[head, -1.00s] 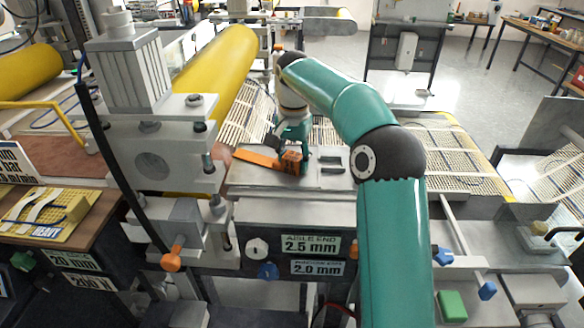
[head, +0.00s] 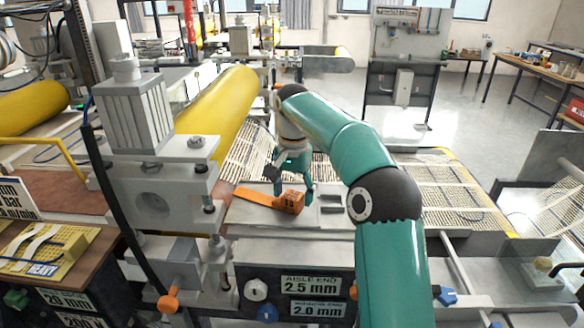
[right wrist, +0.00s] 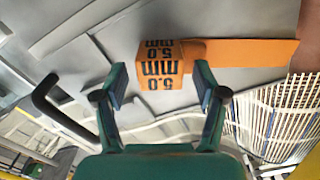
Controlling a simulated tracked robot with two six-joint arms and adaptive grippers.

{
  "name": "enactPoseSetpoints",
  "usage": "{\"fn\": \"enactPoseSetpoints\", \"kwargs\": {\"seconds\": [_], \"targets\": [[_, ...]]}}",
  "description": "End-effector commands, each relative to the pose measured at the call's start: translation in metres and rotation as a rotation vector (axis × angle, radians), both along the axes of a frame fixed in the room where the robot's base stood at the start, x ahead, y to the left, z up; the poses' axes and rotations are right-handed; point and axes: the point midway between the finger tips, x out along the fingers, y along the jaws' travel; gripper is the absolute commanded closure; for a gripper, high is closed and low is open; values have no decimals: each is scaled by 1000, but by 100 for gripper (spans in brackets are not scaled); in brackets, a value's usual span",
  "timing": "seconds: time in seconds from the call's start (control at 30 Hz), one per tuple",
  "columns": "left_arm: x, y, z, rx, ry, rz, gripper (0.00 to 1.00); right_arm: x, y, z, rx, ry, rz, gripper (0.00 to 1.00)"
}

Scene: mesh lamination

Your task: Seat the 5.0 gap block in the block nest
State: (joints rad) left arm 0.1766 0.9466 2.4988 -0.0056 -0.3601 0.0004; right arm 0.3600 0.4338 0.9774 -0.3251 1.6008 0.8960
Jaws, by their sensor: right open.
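The 5.0 gap block (head: 291,201) is an orange block marked "5.0 mm" with a long flat orange tongue. It lies on a grey metal plate (head: 250,219), tongue pointing left in the head view. My right gripper (head: 290,184) is open at the block. In the right wrist view its spread fingers (right wrist: 161,88) stand either side of the block's near end (right wrist: 160,70), with gaps on both sides. Two dark raised bars (head: 331,203) lie just right of the block; I cannot tell whether they are the block nest. My left gripper is out of view.
A yellow roller (head: 222,105) and a grey press column (head: 135,115) stand left of the plate. A black bent handle (right wrist: 62,108) is left of the fingers in the wrist view. Mesh belts (head: 440,180) lie behind and right.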

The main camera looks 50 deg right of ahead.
Motion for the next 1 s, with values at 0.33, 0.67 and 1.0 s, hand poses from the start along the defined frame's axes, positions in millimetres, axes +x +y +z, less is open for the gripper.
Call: {"fn": "enactPoseSetpoints", "kwargs": {"seconds": [0.33, 0.67, 1.0], "targets": [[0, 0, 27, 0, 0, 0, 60, 1, 0, 75, -1, -2, -1, 29], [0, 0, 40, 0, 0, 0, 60, 0, -1, 100, 0, 1, 0, 29], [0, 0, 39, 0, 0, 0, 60, 0, -1, 100, -1, 0, -1, 29]]}}
